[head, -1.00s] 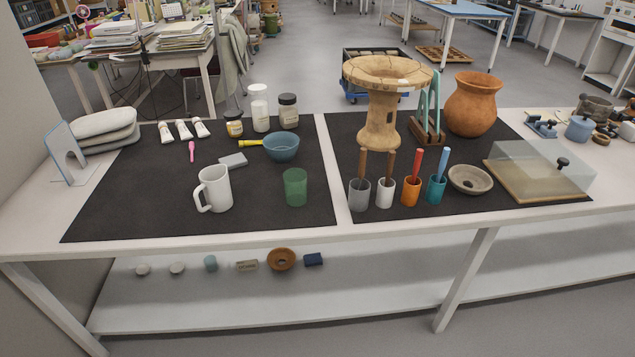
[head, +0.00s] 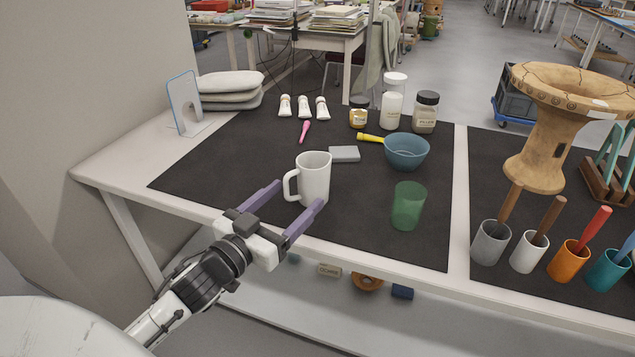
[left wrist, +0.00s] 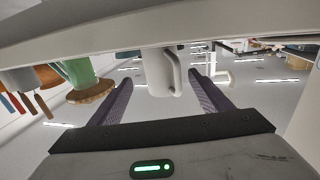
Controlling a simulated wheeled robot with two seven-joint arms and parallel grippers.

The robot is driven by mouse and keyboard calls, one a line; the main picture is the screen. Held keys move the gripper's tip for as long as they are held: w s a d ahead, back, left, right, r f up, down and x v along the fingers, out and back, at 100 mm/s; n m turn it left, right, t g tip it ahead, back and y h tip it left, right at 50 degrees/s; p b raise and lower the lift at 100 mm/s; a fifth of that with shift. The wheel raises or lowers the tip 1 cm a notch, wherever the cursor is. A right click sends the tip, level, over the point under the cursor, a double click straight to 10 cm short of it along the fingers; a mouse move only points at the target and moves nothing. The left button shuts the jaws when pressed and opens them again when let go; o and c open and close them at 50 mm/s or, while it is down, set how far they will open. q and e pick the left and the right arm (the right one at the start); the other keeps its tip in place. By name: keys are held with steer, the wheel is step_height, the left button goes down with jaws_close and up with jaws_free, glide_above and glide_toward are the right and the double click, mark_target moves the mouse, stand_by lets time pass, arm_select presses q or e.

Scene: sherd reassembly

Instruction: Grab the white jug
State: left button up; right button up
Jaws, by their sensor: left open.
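The white jug (head: 316,178) stands upright on the black mat (head: 240,165), near the mat's front edge, with its handle to the left. My left gripper (head: 299,194) is open in front of the jug. Its two purple fingers point toward the jug, one at the handle side and one low at the front right. In the left wrist view the jug (left wrist: 160,72) appears upside down between the open fingers (left wrist: 158,92), with its handle on the right. I cannot tell whether any finger touches it. My right gripper is not in view.
A green cup (head: 408,207) stands just right of the jug. A blue bowl (head: 406,151), a grey block (head: 344,154) and a pink tool (head: 304,132) lie behind. The mat left of the jug is clear. A shelf runs under the table.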

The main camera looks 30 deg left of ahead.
mark_target(305, 190)
arm_select(q)
steer(key=shift+w+a+f+b, duration=0.1)
steer(key=shift+w+f+b, duration=0.1)
steer(key=shift+w, duration=1.05)
steer(key=shift+w+a+f+b, duration=0.1)
steer(key=shift+w+f+b, duration=0.05)
steer(key=shift+w, duration=1.15)
steer(key=shift+w+f+b, duration=0.15)
steer(key=shift+w+f, duration=0.05)
steer(key=shift+w, duration=1.05)
steer(key=c, duration=1.3)
